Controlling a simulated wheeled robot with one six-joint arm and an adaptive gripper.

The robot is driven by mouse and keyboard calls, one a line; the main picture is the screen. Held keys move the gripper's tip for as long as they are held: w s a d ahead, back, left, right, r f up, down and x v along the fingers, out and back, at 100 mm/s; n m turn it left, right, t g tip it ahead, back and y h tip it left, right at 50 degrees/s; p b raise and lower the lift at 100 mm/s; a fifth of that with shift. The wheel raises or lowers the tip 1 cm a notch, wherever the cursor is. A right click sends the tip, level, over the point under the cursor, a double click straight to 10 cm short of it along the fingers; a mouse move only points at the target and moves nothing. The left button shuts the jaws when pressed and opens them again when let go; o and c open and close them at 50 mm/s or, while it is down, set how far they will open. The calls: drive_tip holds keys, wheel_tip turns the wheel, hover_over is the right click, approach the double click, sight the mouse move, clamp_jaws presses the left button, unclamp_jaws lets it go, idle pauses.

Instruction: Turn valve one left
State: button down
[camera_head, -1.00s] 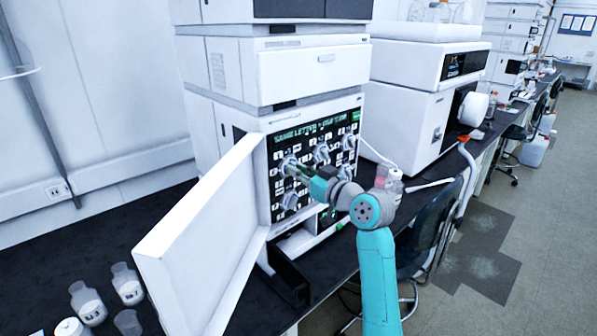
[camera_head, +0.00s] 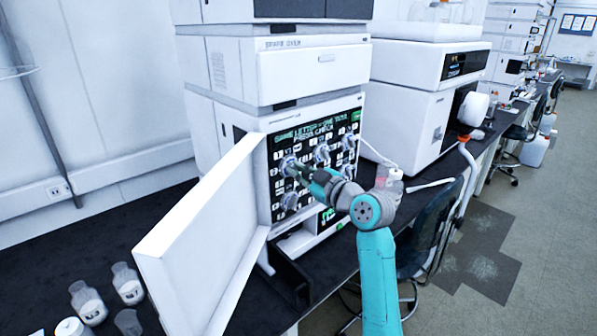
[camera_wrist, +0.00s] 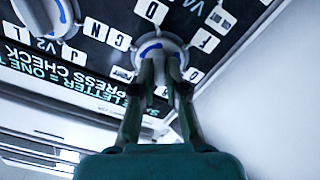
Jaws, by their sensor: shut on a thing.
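The black valve panel (camera_head: 313,140) is on the front of the white stacked instrument, with several white round knobs ringed by letter tags. My gripper (camera_head: 294,170) is at the upper left knob (camera_head: 286,161), which I take as valve one. In the wrist view, seen upside down, my gripper (camera_wrist: 160,65) is shut on this knob (camera_wrist: 152,44), with a finger on each side of its grip. A blue arc marks the knob's face. The fingers hide part of the knob and some tags. The neighbouring knob marked V2 (camera_wrist: 48,14) is apart from the fingers.
The white instrument door (camera_head: 200,235) stands open left of the panel, close to my arm. Glass bottles (camera_head: 87,302) stand on the dark bench at lower left. A chair (camera_head: 432,232) is at the right. The panel's display (camera_head: 305,132) shows green text.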

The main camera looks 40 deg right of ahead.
idle(0.3)
drive_tip(key=c, duration=1.2)
unclamp_jaws()
drive_tip(key=s, duration=1.2)
drive_tip(key=shift+d, duration=0.15)
